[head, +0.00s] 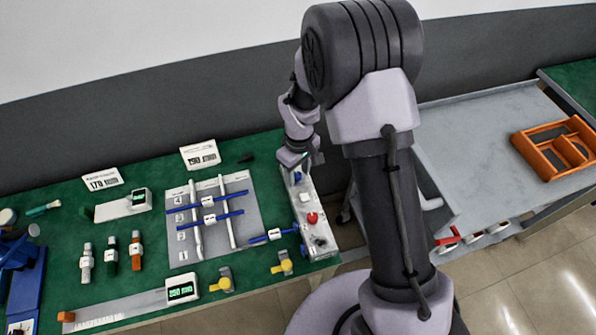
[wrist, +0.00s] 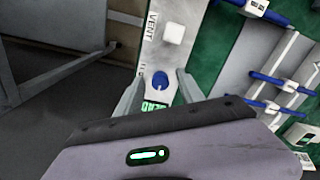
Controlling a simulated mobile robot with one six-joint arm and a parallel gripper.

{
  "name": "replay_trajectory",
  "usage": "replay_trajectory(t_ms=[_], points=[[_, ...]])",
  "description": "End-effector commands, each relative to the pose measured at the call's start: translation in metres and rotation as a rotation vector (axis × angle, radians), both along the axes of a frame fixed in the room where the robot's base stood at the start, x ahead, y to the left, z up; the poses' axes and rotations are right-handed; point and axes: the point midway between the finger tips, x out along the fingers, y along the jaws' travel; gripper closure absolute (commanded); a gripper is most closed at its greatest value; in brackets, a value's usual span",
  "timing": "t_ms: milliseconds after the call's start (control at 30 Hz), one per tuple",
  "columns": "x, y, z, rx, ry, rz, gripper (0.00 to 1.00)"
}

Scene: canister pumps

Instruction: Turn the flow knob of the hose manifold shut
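The hose manifold (head: 321,228) is a long pale block at the right end of the green bench. It carries a blue knob (head: 297,178), a white square knob (head: 304,197), a red knob (head: 312,218) and a dark fitting near its front. In the wrist view the blue knob (wrist: 159,81) lies between the fingers of my gripper (wrist: 160,75), with a gap on each side. The white knob (wrist: 174,33) sits beyond, beside the word VENT. The label by the blue knob is mostly hidden, so I cannot read which knob is flow. My gripper is open and empty at the manifold's far end.
Blue hoses lie across a grey numbered board (head: 185,244) left of the manifold. Yellow-handled valves (head: 284,264) stand near the bench's front edge. A grey cart (head: 465,150) with an orange tray (head: 553,148) is to the right, across a floor gap.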

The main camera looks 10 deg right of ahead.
Motion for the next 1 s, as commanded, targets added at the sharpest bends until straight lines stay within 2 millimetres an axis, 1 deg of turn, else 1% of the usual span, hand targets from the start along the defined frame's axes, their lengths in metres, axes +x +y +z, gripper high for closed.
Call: replay_trajectory(t_ms=[100,167,267,367,500,600,700,833,900,1000], points=[[0.000,0.000,0.001,0.001,-0.001,0.000,0.55],[0.001,0.000,0.005,0.000,-0.001,0.000,0.55],[0.001,0.000,0.022,0.001,-0.003,-0.001,0.55],[0.002,0.000,0.050,0.001,-0.004,0.000,0.55],[0.002,-0.001,0.097,0.001,-0.004,-0.002,0.55],[0.002,-0.002,0.128,0.000,-0.004,0.000,0.55],[0.002,-0.002,0.151,0.001,-0.003,-0.001,0.55],[0.002,-0.002,0.169,0.000,-0.002,0.000,0.55],[0.002,-0.002,0.174,0.001,-0.001,0.000,0.55],[0.002,-0.003,0.175,0.000,0.000,0.000,0.55]])
